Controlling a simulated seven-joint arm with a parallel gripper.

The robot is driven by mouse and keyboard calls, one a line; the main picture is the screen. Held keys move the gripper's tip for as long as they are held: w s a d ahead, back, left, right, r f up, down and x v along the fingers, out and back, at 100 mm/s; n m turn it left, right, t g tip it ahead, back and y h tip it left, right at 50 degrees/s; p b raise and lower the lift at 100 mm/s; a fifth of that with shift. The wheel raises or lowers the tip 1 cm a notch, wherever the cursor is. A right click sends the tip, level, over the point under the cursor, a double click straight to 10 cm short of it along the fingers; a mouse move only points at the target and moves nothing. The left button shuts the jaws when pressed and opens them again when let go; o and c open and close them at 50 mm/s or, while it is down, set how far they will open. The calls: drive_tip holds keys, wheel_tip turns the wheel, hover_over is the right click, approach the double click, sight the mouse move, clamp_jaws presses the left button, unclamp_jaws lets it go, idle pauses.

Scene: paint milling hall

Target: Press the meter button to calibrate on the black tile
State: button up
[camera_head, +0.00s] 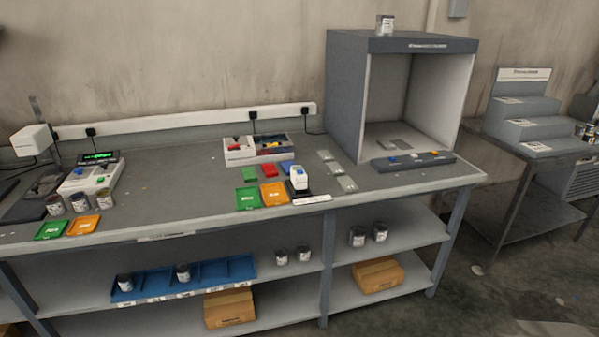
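A small white handheld device (298,177), which looks like the meter, stands upright near the front of the grey bench. It has a blue-grey patch near its top; whether this is the button is too small to tell. A dark piece (307,193) shows around its foot. I cannot tell whether this is the black tile or a stand. A white labelled strip (313,200) lies in front of it. My gripper is not in view.
Green (248,198) and orange (274,193) cards lie left of the device, with red and blue ones behind. A divided tray (240,153) stands at the back. A grey booth (345,100) stands right. The bench (185,195) is clear in the middle left.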

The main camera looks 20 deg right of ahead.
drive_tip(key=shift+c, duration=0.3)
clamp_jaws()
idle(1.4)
